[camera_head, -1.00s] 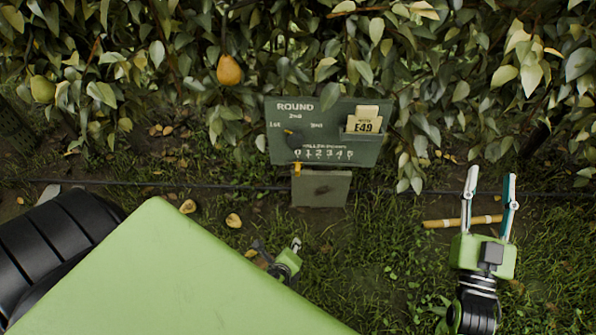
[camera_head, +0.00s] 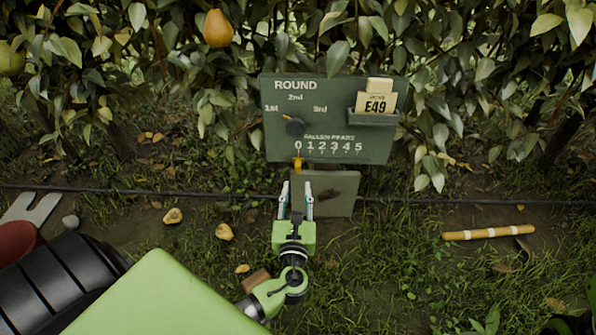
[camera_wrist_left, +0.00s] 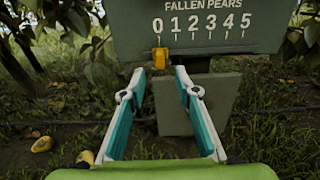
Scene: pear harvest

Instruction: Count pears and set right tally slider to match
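A dark green board (camera_head: 281,150) carries a row "FALLEN PEARS" with numbers 0 to 5. Its yellow slider (camera_head: 298,164) sits under the 0; it also shows in the left wrist view (camera_wrist_left: 160,58). My left gripper (camera_head: 295,188) is open and empty, just below the slider and apart from it. Two yellow pears lie on the ground, one pear (camera_head: 173,216) at left and another pear (camera_head: 224,232) nearer the gripper. A smaller yellowish piece (camera_head: 242,268) is too small to identify. One pear (camera_head: 218,28) hangs in the leaves. My right gripper is out of view.
A grey panel (camera_head: 335,190) stands below the board. A dark hose (camera_head: 130,188) crosses the ground. A banded stick (camera_head: 488,233) lies on the grass at right.

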